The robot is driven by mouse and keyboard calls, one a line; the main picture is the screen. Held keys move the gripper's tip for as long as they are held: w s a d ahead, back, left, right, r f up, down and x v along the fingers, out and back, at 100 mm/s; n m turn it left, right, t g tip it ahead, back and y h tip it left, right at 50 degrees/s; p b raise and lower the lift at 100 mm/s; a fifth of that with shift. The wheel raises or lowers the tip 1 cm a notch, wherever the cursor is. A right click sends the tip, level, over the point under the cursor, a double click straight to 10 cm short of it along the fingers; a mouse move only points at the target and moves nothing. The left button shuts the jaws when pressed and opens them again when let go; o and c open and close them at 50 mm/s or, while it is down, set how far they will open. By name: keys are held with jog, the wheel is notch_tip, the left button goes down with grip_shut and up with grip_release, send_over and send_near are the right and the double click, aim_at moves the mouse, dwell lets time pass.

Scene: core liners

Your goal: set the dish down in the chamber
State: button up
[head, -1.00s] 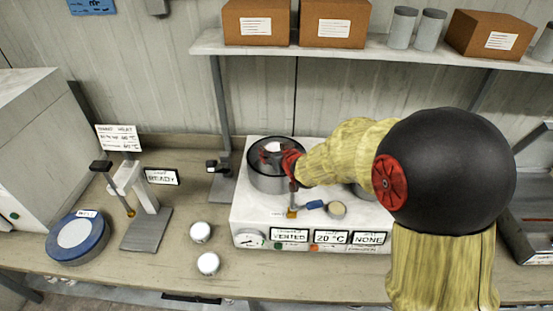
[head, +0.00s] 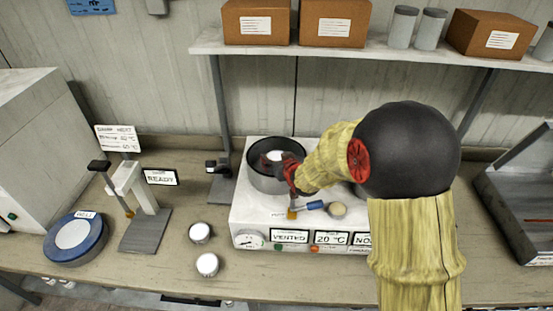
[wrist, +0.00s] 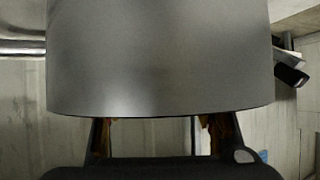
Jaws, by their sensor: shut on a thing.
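The dish (head: 275,156) shows as a pale round top inside the mouth of the dark-lined, round metal chamber (head: 265,184). My gripper (head: 277,161) reaches in from the right and is shut on the dish. The dish's underside and the chamber floor are hidden, so contact with the floor cannot be told. In the wrist view a smooth grey curved surface fills the top and hides my fingertips; I cannot tell whether it is dish or chamber.
The chamber sits on a white unit (head: 247,217) with signs reading VENTED and 20 °C. Two white-topped tins (head: 207,264) and a grey stand (head: 147,228) are left. A shelf (head: 380,40) with boxes hangs above.

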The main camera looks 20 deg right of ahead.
jog(key=shift+f+b, duration=0.45)
jog(key=o, duration=1.3)
